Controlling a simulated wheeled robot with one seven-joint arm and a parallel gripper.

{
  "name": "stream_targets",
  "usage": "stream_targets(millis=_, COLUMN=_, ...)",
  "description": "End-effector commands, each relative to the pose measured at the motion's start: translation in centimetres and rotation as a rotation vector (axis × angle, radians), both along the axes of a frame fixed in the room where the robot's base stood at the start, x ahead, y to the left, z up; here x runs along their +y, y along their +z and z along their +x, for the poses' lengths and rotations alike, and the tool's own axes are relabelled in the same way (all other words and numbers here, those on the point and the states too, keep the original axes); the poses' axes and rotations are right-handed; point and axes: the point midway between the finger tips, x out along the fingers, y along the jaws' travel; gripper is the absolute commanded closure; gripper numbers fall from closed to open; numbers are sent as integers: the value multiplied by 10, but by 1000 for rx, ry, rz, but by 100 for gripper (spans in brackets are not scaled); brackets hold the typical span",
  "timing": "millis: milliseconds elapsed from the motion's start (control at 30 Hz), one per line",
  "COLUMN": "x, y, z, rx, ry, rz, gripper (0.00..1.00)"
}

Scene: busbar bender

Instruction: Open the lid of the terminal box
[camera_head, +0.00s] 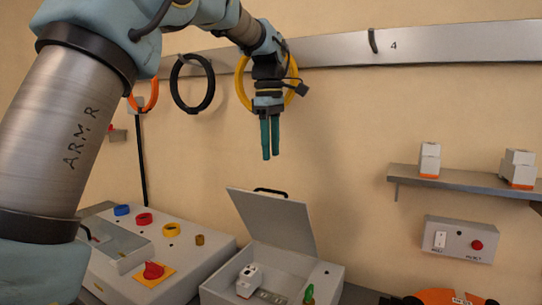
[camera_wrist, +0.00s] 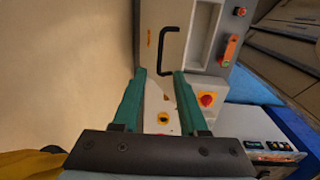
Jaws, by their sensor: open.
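The terminal box (camera_head: 325,280) is a light grey case on the bench, low in the middle of the head view. Its lid (camera_head: 275,222) stands raised and tilted at the back, with a black handle (camera_head: 270,191) on its top edge. The handle also shows in the wrist view (camera_wrist: 164,50), just beyond my fingertips. Inside the open box are a white module (camera_head: 248,282) and a rail. My gripper (camera_head: 270,157), with two green fingers pointing down, hangs above the lid, apart from the handle. It is open and empty, with a narrow gap between the fingers.
A sloped control panel (camera_head: 205,255) with coloured buttons and a red knob (camera_head: 153,270) stands left of the box. A shelf (camera_head: 455,183) with small modules and a switch box (camera_head: 460,240) are at the right. Coloured rings hang on the wall rail (camera_head: 335,50).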

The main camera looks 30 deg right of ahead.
Motion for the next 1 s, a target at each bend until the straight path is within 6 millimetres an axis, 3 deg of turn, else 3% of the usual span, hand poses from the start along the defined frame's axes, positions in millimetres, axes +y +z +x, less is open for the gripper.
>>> stream_targets(millis=133, x=0, y=0, z=0, rx=0, ry=0, rz=0, gripper=59)
stream_targets(millis=300, x=5, y=-7, z=-6, rx=-46, ry=-3, rz=-5, gripper=78)
stream_targets(millis=500, x=22, y=-23, z=-35, rx=-268, ry=-26, rz=-39, gripper=100)
stream_targets(millis=800, x=34, y=-21, z=-74, rx=-552, ry=-91, rz=-116, gripper=100)
stream_targets(millis=1000, x=32, y=-26, z=-71, rx=-576, ry=-98, rz=-121, gripper=100)
